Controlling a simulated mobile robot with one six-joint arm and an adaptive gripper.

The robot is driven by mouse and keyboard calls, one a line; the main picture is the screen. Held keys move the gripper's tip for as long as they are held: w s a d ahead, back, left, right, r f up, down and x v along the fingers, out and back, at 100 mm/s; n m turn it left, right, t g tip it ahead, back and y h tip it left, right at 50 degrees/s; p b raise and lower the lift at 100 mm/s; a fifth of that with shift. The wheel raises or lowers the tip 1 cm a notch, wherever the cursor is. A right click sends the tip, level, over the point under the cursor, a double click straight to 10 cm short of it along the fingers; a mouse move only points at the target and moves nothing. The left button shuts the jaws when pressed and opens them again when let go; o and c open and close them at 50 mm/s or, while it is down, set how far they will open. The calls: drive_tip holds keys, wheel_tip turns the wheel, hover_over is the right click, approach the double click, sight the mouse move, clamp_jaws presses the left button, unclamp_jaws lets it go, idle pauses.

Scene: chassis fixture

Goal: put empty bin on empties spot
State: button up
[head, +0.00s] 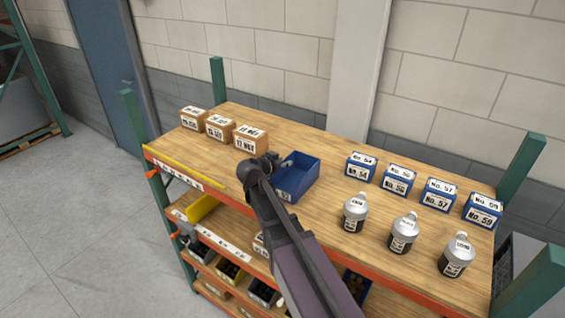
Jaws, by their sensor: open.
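An open blue bin (304,178) stands on the wooden bench top near its middle. I see no contents in the part of its inside that shows. A white label with a number is on its front, partly covered by my arm. My gripper (272,158) is at the bin's left rim, small and dark in this view. It is open, and I cannot tell whether it touches the rim. No spot marked for empties can be made out with certainty; a yellow strip (185,167) runs along the bench's left front edge.
Several small labelled blue boxes (398,179) line the back right. Bottles with grey tops (404,233) stand in front of them. Cardboard boxes (220,127) stand at the back left. Green posts (522,166) rise at the corners. Bins (230,271) fill the shelves below. The bench's left front is clear.

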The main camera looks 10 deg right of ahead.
drive_tip(key=shift+r, duration=0.2)
drive_tip(key=shift+s+a+r+p, duration=0.15)
drive_tip(key=shift+s+a+p, duration=0.05)
drive_tip(key=shift+p, duration=0.15)
drive_tip(key=p+v, duration=0.4)
drive_tip(key=v, duration=0.7)
drive_tip(key=shift+s, duration=0.15)
drive_tip(key=shift+a, duration=0.15)
